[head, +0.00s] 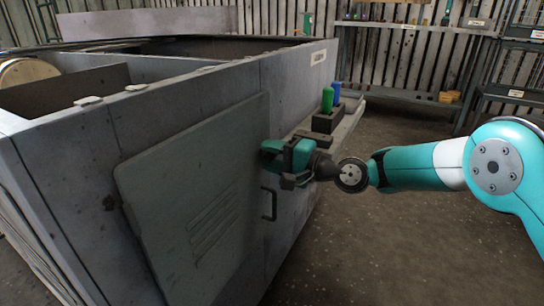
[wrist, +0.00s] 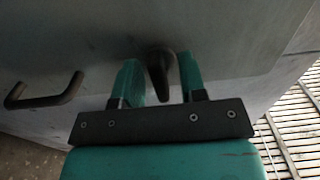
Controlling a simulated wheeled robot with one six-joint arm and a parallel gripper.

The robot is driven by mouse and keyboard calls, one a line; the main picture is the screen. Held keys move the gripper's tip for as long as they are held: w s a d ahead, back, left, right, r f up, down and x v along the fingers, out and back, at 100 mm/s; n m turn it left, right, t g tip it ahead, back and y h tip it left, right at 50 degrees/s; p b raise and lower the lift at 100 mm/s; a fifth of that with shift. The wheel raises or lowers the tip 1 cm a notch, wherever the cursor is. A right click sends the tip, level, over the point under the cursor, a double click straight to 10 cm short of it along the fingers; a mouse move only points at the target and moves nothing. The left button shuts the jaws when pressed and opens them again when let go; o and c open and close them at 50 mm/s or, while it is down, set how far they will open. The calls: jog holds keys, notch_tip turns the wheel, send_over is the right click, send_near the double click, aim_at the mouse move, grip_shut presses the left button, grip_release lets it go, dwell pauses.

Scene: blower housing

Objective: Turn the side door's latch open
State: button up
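The side door (head: 195,190) is a grey louvred panel on the near side of the blower housing (head: 70,140), and it looks closed. My gripper (head: 272,152) is at the door's upper right edge in the head view. In the wrist view, the dark latch (wrist: 158,68) stands out from the door face (wrist: 215,40), its lever lying between the two teal fingers of my gripper (wrist: 161,78). The fingers are open, with a narrow gap seen on each side of the lever. In the head view my gripper hides the latch.
A dark bar handle (head: 268,203) is below my gripper; it also shows in the wrist view (wrist: 45,92). A holder with green and blue tools (head: 328,120) stands behind my gripper. Open floor (head: 400,240) lies right.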

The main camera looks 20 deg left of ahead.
grip_shut()
jog(key=n+b, duration=0.1)
jog(key=n, duration=0.3)
jog(key=shift+a, duration=0.1)
jog(key=n+b, duration=0.2)
jog(key=n, duration=0.2)
jog(key=shift+s+n, duration=0.1)
jog(key=shift+n, duration=0.2)
jog(key=n+b, duration=0.4)
jog(key=n, duration=0.1)
jog(key=shift+r+n+b, duration=0.15)
jog(key=shift+n+b, duration=1.45)
jog(key=shift+n, duration=0.6)
